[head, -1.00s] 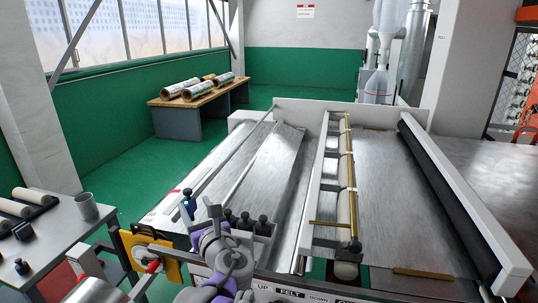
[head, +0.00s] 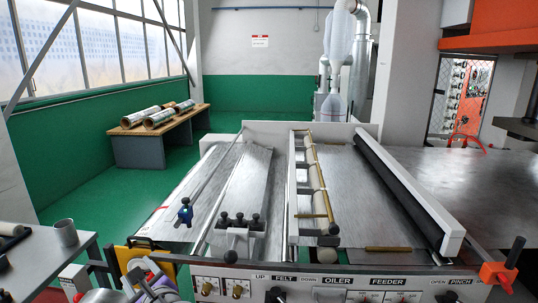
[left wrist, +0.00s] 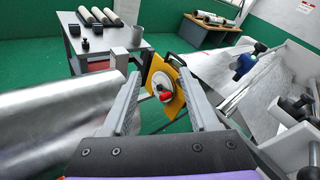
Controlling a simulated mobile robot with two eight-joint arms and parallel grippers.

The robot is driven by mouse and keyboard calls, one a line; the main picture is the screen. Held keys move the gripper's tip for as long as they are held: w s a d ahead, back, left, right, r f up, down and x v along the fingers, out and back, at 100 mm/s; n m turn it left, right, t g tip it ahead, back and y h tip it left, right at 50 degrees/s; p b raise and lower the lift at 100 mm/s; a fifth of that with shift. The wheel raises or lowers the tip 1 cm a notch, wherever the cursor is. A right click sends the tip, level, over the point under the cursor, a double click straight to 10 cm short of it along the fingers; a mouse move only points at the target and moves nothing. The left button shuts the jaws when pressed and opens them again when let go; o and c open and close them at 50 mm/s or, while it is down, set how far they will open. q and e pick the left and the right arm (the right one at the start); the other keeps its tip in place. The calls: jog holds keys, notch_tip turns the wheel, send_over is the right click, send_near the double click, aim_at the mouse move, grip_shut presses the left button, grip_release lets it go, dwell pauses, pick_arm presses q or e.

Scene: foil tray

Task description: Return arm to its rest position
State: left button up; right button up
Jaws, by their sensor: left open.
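My left gripper (left wrist: 161,78) is open and empty in the left wrist view, one grey finger on each side. Between and beyond the fingers shows a yellow plate (left wrist: 178,98) with a round white and red switch. The same yellow plate (head: 170,268) shows at lower left in the head view. There, my left arm with purple parts comes in at the bottom left, partly cut off by the frame edge. My right gripper is in neither view. No foil tray can be made out.
The machine with metal beds (head: 235,180) and a control panel fills the middle. A black roller (head: 400,190) lies on its right. A grey table (head: 35,260) with a metal cup (head: 66,233) stands at left. A wooden-topped bench (head: 160,135) holds rolls behind. Green floor lies between.

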pick_arm(q)
jog(key=s+d+f+n+g+h, duration=0.2)
jog(key=s+f+n+g+h, duration=0.25)
jog(key=s+f+n, duration=0.85)
jog(key=s+d+f+n+g+h, duration=0.1)
jog(key=s+d+f+n+h, duration=0.5)
jog(key=d+f+n, duration=0.3)
jog(key=shift+s+d+f+n, duration=0.15)
jog(key=shift+s+d+n, duration=0.25)
jog(key=shift+s, duration=0.4)
jog(key=shift+g+h, duration=0.25)
